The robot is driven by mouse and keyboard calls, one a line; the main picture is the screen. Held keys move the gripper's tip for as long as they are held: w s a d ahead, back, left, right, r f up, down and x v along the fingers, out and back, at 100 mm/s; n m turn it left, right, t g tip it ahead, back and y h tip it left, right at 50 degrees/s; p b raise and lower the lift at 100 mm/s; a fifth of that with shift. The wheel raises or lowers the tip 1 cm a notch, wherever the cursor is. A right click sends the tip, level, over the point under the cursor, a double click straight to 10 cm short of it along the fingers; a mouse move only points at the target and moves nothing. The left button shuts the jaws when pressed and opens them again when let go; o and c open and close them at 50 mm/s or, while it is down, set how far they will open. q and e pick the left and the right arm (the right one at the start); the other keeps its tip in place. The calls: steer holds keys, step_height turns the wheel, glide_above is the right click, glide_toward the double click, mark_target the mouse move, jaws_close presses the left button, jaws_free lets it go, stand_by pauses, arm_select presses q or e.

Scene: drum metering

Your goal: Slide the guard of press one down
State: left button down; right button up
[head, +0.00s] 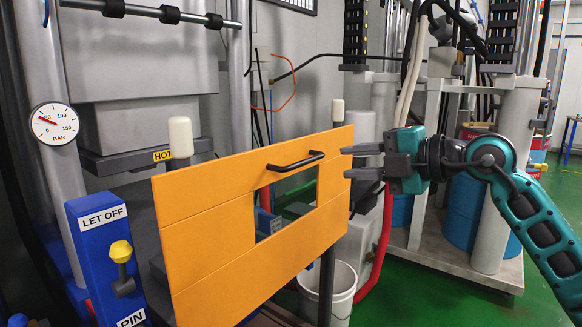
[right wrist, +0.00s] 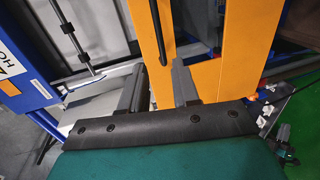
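The guard is an orange panel (head: 225,195) with a square window, standing in front of the press at the left. A black bar handle (head: 295,162) is fixed near its top edge; it also shows in the right wrist view (right wrist: 160,35). My right gripper (head: 346,162) is at the right end of the guard, its two fingers pointing left towards the handle. The fingers are apart with nothing between them. In the right wrist view the handle lies beyond the fingertips (right wrist: 159,68), roughly in line with the gap. My left gripper is not in view.
A blue post with a yellow-knobbed lever (head: 122,262) and a pressure gauge (head: 54,124) stand left of the guard. Two pale-capped posts (head: 180,137) rise behind it. A white bucket (head: 343,285) and a red hose (head: 378,255) are below right. Green floor is open at right.

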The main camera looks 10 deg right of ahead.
mark_target(302, 164)
steer(key=p+x, duration=0.1)
steer(key=x, duration=1.1)
steer(key=shift+w+a, duration=0.2)
jaws_close()
